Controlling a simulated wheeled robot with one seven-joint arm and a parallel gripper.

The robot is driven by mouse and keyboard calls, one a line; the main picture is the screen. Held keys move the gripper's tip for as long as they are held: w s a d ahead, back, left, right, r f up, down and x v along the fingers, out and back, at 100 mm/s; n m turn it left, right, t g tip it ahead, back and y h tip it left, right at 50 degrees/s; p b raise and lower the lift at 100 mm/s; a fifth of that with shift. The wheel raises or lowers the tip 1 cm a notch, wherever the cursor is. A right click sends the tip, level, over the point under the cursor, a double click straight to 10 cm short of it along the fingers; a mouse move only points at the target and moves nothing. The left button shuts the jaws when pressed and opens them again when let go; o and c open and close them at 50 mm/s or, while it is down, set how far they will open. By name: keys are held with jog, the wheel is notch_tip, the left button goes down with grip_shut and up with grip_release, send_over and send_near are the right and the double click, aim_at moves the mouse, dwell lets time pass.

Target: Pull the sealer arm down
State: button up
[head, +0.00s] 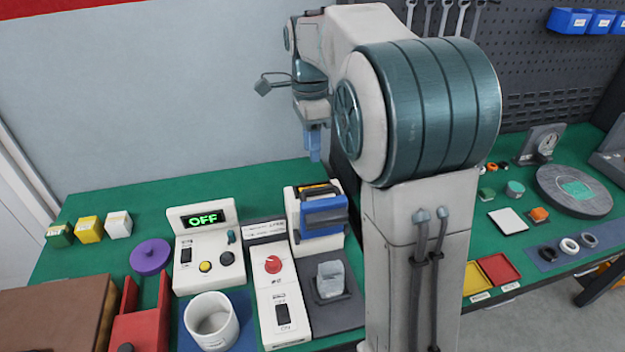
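What looks like the sealer is a white unit (308,241) on the green table, left of my arm's column. A blue barred part (324,211), which seems to be its arm, sits at its top front, above the white body. My gripper (314,155) points downward above and behind this unit, clear of it, with blue fingers seen edge-on. I cannot tell whether the fingers are apart. No object shows between them.
A white control panel (271,300) with a red knob and a clear block (330,279) on a grey base stand in front of the sealer. A box with an OFF display (205,217), a purple lid (150,257) and a white cup (211,323) are to the left. My column hides the table's middle.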

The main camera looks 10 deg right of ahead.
aim_at(322, 215)
jog(key=f, duration=0.6)
jog(key=s+f, duration=0.1)
jog(key=f, duration=0.2)
jog(key=shift+f, duration=0.35)
grip_shut()
